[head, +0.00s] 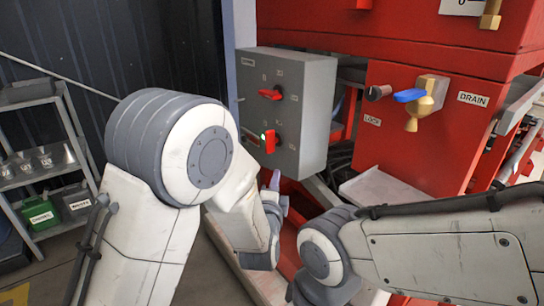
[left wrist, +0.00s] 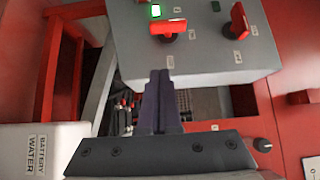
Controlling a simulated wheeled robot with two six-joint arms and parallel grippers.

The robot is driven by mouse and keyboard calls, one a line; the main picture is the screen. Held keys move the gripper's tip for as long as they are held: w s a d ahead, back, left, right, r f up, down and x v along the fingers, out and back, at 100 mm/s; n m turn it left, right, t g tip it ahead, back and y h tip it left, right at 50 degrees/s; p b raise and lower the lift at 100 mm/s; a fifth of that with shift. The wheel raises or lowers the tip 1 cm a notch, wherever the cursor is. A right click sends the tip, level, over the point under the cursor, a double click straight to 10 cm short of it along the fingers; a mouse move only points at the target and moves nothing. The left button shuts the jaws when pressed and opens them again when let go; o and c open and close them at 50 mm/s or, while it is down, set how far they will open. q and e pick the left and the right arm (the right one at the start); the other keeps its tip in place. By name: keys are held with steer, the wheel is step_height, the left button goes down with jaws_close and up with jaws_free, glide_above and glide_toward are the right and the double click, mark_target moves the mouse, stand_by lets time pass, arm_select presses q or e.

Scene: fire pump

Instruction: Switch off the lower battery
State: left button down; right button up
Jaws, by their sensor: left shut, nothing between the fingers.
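A grey switch box (head: 312,95) carries two red rotary handles. The lower handle (head: 270,140) stands about upright, with a lit green lamp (head: 263,137) beside it. The upper handle (head: 270,93) lies about level. In the left wrist view the lower handle (left wrist: 168,28) is beside the lit lamp (left wrist: 156,10), and the upper handle (left wrist: 238,20) is to its right. My left gripper (head: 275,180) is just below the box; its fingers (left wrist: 160,80) are shut and empty, apart from the lower handle. My right gripper is not in view.
A red cabinet (head: 440,150) with a blue-levered brass drain valve (head: 420,95) stands right of the box. A white battery water container (left wrist: 40,150) shows in the left wrist view. A shelf (head: 40,160) is at the far left. My right arm crosses the lower right.

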arm_select(q)
glide_toward(274, 148)
steer(key=w+d, duration=0.3)
steer(key=shift+w+a+b, duration=0.3)
steer(key=shift+w+a, duration=0.2)
steer(key=shift+w, duration=0.2)
steer(key=shift+w+a+b, duration=0.3)
steer(key=shift+w+a, duration=0.2)
steer(key=shift+w, duration=0.2)
